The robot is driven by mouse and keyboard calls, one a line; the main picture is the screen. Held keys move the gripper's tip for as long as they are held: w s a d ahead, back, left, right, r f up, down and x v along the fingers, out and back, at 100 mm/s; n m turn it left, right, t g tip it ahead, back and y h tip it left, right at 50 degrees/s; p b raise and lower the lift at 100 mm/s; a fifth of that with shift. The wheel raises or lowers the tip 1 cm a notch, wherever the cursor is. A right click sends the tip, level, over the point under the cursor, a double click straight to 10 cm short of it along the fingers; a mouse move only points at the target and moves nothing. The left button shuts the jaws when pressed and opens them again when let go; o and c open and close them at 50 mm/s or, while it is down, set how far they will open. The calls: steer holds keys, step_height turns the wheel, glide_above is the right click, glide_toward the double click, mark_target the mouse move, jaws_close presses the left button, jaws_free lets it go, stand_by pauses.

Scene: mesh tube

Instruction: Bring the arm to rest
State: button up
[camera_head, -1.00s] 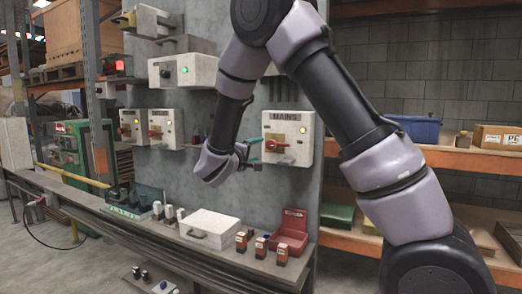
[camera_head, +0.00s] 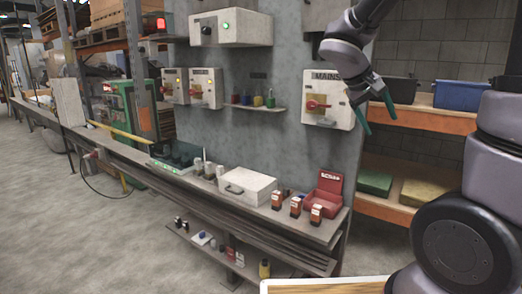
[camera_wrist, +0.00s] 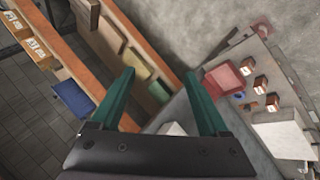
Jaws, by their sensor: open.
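My gripper (camera_head: 377,116) is at the upper right in the head view, just right of the MAINS switch box (camera_head: 328,98). Its green fingers point downward and stand apart, with nothing between them. In the wrist view my gripper (camera_wrist: 165,98) also shows two green fingers spread wide and empty. The MAINS box has a red handle on a yellow plate. Part of my arm runs off the top of the head view, so its middle links are hidden.
A bench (camera_head: 215,190) holds a white case (camera_head: 247,187), a red open box (camera_head: 325,195) and several small orange-brown blocks. Orange shelves (camera_head: 432,120) at right carry a blue bin (camera_head: 459,95). A wooden-topped surface (camera_head: 325,286) is at the bottom. The floor at left is clear.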

steer(key=s+a+r+m+t+y, duration=0.2)
steer(key=s+a+r+y, duration=0.1)
steer(key=s, duration=0.3)
steer(key=s+a+r+m+t+y, duration=0.2)
steer(key=s+a+r+y, duration=0.1)
steer(key=s+y, duration=0.3)
steer(key=shift+s+r, duration=0.15)
steer(key=shift+r, duration=0.4)
steer(key=shift+a, duration=0.1)
